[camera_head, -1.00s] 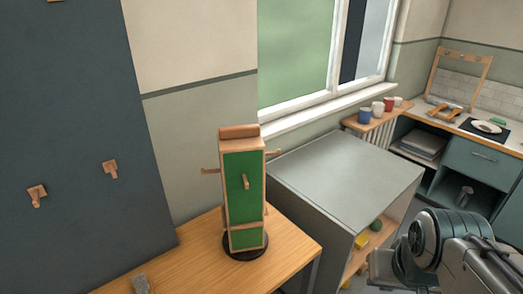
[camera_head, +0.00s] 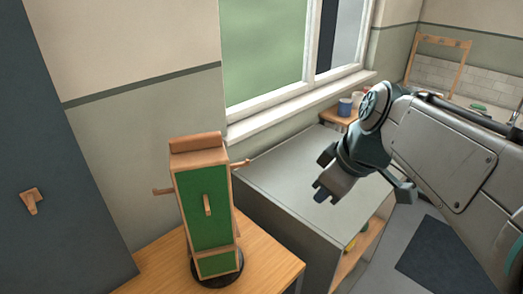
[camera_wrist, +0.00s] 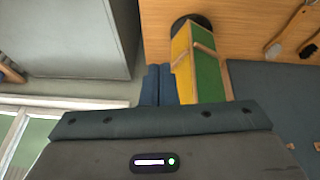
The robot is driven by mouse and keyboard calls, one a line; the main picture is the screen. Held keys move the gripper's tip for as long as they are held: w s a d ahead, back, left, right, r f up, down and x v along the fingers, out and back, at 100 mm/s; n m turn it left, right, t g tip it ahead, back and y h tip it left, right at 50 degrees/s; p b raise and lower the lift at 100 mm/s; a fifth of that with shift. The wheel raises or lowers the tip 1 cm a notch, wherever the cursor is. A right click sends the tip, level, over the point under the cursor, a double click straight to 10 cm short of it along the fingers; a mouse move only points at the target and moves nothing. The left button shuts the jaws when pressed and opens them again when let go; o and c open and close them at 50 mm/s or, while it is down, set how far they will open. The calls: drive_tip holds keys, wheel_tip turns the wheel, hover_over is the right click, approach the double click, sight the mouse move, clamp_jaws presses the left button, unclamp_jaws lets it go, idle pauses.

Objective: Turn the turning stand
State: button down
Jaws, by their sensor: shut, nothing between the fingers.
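The turning stand (camera_head: 208,215) is a tall wooden-framed box with a green face and wooden pegs. It stands upright on a dark round base (camera_head: 218,275) on the wooden table. In the wrist view the stand (camera_wrist: 208,75) shows a yellow side and a green side with a wooden edge between them. My gripper (camera_head: 322,194) is shut and empty, above the grey cabinet and to the right of the stand, apart from it. In the wrist view its blue fingers (camera_wrist: 158,85) are together, with the stand just right of them; any gap in depth is hard to tell.
The grey cabinet (camera_head: 290,190) stands right of the wooden table (camera_head: 262,262). A dark board with a wooden peg (camera_head: 32,201) is at the left. The window (camera_head: 265,60) is behind. Brush-like wooden things (camera_wrist: 285,35) lie on the table in the wrist view.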

sight(249, 163)
drive_tip(key=w+a+r+n+y+b, duration=0.2)
drive_tip(key=w+a+r+n+y, duration=0.35)
drive_tip(key=n, duration=0.55)
drive_tip(key=shift+g+h, duration=0.3)
drive_tip(key=shift+h, duration=0.55)
drive_tip(key=shift+w+a+f+p, duration=0.6)
drive_tip(key=shift+w+a+f, duration=0.6)
drive_tip(key=shift+a, duration=0.3)
drive_tip(key=shift+w+a+f+p, duration=0.6)
drive_tip(key=shift+w+a+f, duration=0.45)
drive_tip(key=shift+a+f, duration=0.4)
drive_tip(key=shift+w+a+f+p, duration=0.6)
drive_tip(key=shift+w+a+f, duration=0.55)
drive_tip(key=shift+a, duration=0.4)
drive_tip(key=shift+w+n+b, duration=0.35)
drive_tip(key=shift+n, duration=0.15)
